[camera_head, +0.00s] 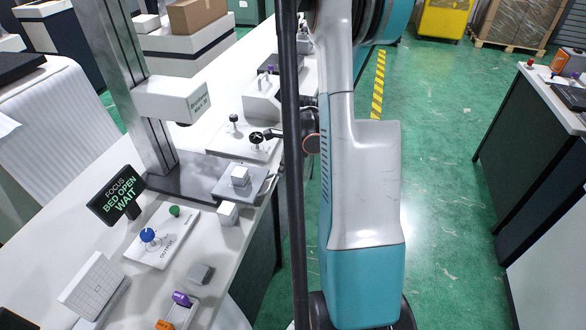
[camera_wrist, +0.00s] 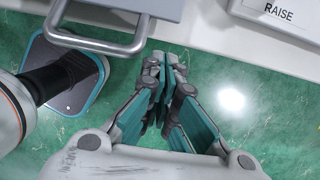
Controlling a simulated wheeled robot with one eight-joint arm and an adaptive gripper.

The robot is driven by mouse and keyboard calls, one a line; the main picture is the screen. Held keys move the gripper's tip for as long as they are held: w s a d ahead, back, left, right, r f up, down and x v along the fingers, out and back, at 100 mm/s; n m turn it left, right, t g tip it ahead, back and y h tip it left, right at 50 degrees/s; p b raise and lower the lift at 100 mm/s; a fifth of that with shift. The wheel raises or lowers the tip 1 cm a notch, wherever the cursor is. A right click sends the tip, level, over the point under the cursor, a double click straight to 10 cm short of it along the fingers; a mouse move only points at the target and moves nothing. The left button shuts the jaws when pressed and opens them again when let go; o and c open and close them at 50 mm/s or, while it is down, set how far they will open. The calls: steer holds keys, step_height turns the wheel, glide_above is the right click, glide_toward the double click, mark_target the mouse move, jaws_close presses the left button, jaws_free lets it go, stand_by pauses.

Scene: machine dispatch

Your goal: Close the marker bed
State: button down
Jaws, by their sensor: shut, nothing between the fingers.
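The marker bed (camera_head: 228,190) is a grey slab at the foot of the marker's column, with a pale block (camera_head: 240,176) on it. It reaches out toward the bench edge, and the display (camera_head: 117,195) reads "FOCUS BED OPEN WAIT". In the wrist view, the bed's grey front (camera_wrist: 165,8) is at the top, with a U-shaped metal handle (camera_wrist: 98,46). My gripper (camera_wrist: 165,62) is shut and empty over the floor beside the bench, just right of the handle's end. Whether it touches the handle I cannot tell.
A white panel marked "RAISE" (camera_wrist: 275,14) lies right of the bed in the wrist view. The OUTPUT panel (camera_head: 160,250) has blue and green knobs. A small block (camera_head: 228,213) sits near the bed. Green floor (camera_head: 440,150) is open to the right.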

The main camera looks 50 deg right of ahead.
mark_target(236, 164)
steer(key=shift+w+a+r, duration=0.1)
steer(key=shift+w+a, duration=0.2)
steer(key=shift+w, duration=0.3)
steer(key=shift+w+a, duration=0.25)
steer(key=shift+w, duration=0.3)
steer(key=shift+w, duration=0.1)
steer(key=w+a, duration=0.2)
steer(key=w, duration=0.2)
steer(key=w+a, duration=0.1)
steer(key=w, duration=0.4)
steer(key=w+a, duration=0.2)
steer(key=w, duration=0.2)
steer(key=shift+w+a+b, duration=0.25)
steer(key=shift+a+b, duration=0.05)
